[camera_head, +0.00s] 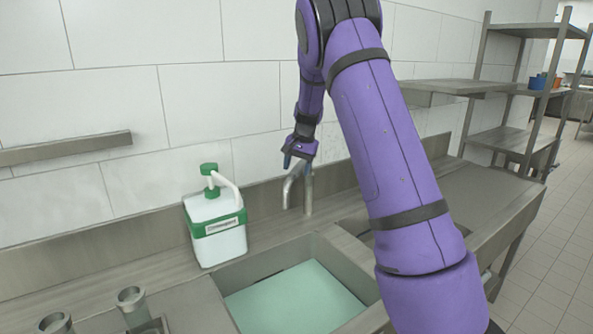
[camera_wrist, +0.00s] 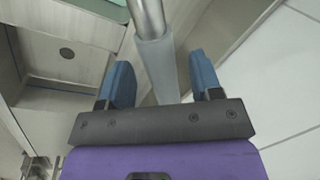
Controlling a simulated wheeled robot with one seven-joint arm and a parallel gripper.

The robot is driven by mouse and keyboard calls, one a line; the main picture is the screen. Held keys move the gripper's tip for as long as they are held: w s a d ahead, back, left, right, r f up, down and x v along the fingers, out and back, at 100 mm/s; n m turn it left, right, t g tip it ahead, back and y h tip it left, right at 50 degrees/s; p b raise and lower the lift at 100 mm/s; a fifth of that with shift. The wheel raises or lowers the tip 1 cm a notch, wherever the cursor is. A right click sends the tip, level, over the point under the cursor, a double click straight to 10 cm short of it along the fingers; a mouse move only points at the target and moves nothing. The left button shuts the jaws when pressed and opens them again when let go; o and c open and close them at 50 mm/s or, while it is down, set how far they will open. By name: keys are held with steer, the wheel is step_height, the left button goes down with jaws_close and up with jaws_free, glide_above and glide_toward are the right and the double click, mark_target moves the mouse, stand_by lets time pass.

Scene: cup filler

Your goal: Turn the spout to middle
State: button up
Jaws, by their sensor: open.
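The metal spout (camera_head: 289,190) stands at the back of the sink, against the wall side. In the head view its bent end hangs to the left of its upright post (camera_head: 308,192), toward the left basin. My gripper (camera_head: 293,160) is at the top of the spout, pointing down. In the wrist view my gripper (camera_wrist: 161,78) has its two blue fingers apart. The metal tube (camera_wrist: 148,17) and its grey part (camera_wrist: 163,72) run between the fingers, with visible gaps on both sides. Whether a finger touches it I cannot tell.
The left basin (camera_head: 255,262) holds a green-blue surface. A second basin with a drain (camera_wrist: 67,53) is empty; my arm mostly hides it in the head view. A white and green detergent jug (camera_head: 220,242) stands left of the spout. Metal cups (camera_head: 131,298) stand at front left.

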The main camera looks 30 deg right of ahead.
steer(key=shift+w+a+f, duration=0.1)
steer(key=shift+f, duration=0.5)
jaws_close()
steer(key=shift+s+d+n, duration=0.5)
steer(key=shift+s+d, duration=0.1)
steer(key=shift+s, duration=0.05)
steer(key=s+d+n+g, duration=0.1)
steer(key=s+d+n, duration=0.4)
steer(key=d+n, duration=0.4)
steer(key=shift+d+g+y, duration=0.3)
steer(key=shift+d+y, duration=0.1)
steer(key=shift+d, duration=1.35)
jaws_free()
